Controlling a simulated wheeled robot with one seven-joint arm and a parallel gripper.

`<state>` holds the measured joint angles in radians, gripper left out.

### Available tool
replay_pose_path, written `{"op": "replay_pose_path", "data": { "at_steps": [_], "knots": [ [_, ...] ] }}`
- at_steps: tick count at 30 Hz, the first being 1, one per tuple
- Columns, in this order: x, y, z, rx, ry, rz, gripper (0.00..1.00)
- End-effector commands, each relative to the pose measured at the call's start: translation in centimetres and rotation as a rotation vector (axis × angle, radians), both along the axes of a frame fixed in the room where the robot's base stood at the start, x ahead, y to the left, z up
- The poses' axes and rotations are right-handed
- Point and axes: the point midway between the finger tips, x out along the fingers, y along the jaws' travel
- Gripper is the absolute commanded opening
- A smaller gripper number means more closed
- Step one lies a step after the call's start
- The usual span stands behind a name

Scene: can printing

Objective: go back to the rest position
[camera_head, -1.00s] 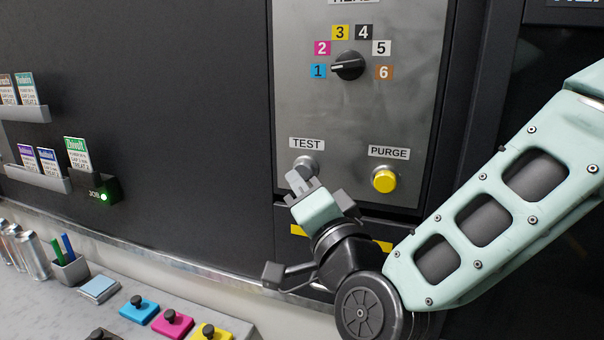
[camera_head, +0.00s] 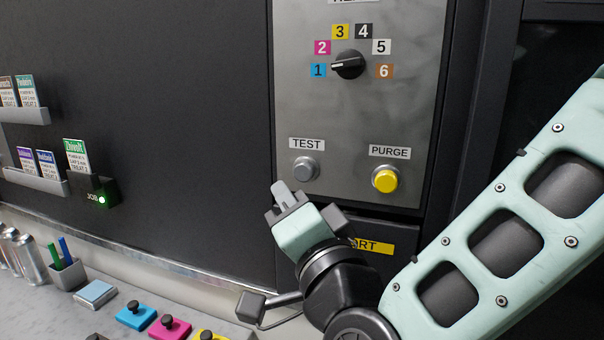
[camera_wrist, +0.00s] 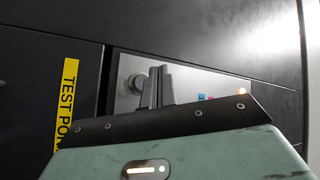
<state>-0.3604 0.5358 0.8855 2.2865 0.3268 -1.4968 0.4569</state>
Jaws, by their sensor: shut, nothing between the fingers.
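My gripper (camera_head: 286,198) is shut and empty, in front of the machine just below and left of the grey TEST button (camera_head: 306,169). It does not touch the button in the head view. In the wrist view the shut fingers (camera_wrist: 158,86) point at the metal control panel (camera_wrist: 192,77), with the round grey button (camera_wrist: 139,83) just left of them. The yellow PURGE button (camera_head: 384,180) is to the right. The selector knob (camera_head: 348,65) above points left, toward label 1.
A counter (camera_head: 75,306) at lower left bears cyan (camera_head: 135,315) and magenta (camera_head: 170,327) blocks with black knobs, a pen cup (camera_head: 67,273) and silver cans (camera_head: 28,256). Card racks (camera_head: 38,182) hang on the dark wall. A green light (camera_head: 102,199) glows on the JOB box.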

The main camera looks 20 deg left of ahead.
Motion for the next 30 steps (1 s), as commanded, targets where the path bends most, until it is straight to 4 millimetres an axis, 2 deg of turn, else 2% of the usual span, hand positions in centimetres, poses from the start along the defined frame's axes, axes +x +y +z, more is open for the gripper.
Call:
{"op": "replay_pose_path", "data": {
  "at_steps": [7, 10, 14, 17, 20, 23, 26, 30],
  "knots": [
    [0.0, 0.1, -0.2, -0.013, 0.001, 0.007, 0.0],
    [-0.3, 0.3, -1.1, -0.087, 0.007, 0.038, 0.0],
    [-1.0, 0.3, -4.0, -0.294, 0.033, 0.118, 0.0],
    [-1.8, -0.6, -7.1, -0.497, 0.065, 0.191, 0.0],
    [-2.8, -2.4, -10.1, -0.697, 0.107, 0.258, 0.0],
    [-3.9, -5.2, -12.9, -0.891, 0.16, 0.322, 0.0],
    [-5.3, -8.7, -15.3, -1.074, 0.227, 0.388, 0.0],
    [-7.8, -14.5, -17.8, -1.312, 0.344, 0.482, 0.0]
  ]
}}
